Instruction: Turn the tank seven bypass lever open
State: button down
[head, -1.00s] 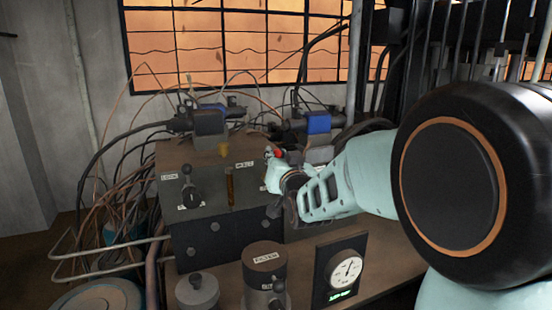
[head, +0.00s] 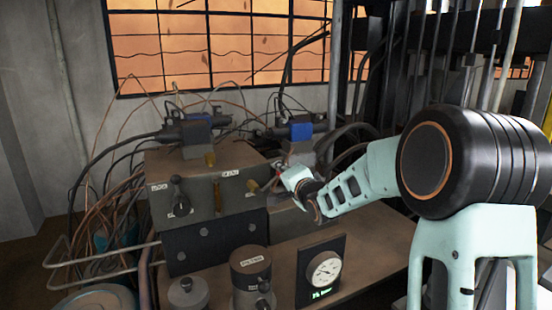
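A grey-brown valve block (head: 160,250) stands on the bench at the left. It carries a black-knobbed lever (head: 178,192) on its front, standing roughly upright, with small white labels too small to read surely. A dark cylinder marked FILTER (head: 249,263) stands in front and has black knobs on its side. I cannot tell which lever is tank seven's bypass.
A dial gauge (head: 324,271) with a green display stands at the front of the bench (head: 375,240). A smaller round canister (head: 187,293) is left of the filter. Cables and pipes crowd the left side. Blue-topped valves (head: 301,131) stand behind.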

jog(key=shift+w+d+f+m+g+y+p, duration=0.15)
jog(key=shift+d+f+m+y+p, duration=0.15)
jog(key=shift+f+m+p, duration=0.7)
jog(key=shift+w+d+f+m+g+y+p, duration=0.1)
jog(key=shift+d+f+m+g+y+p, duration=0.15)
jog(key=shift+f+m+p, duration=0.75)
jog(key=shift+w+d+f+m+g+y+p, duration=0.15)
jog(key=shift+d+f+m+y+p, duration=0.2)
jog(key=shift+f+m+p, duration=0.65)
jog(key=shift+r+p, duration=0.3)
jog(key=shift+p, duration=0.1)
jog(key=c, duration=1.7)
grip_release()
jog(key=shift+f, duration=0.1)
jog(key=shift+o, duration=0.2)
jog(key=v, duration=1.2)
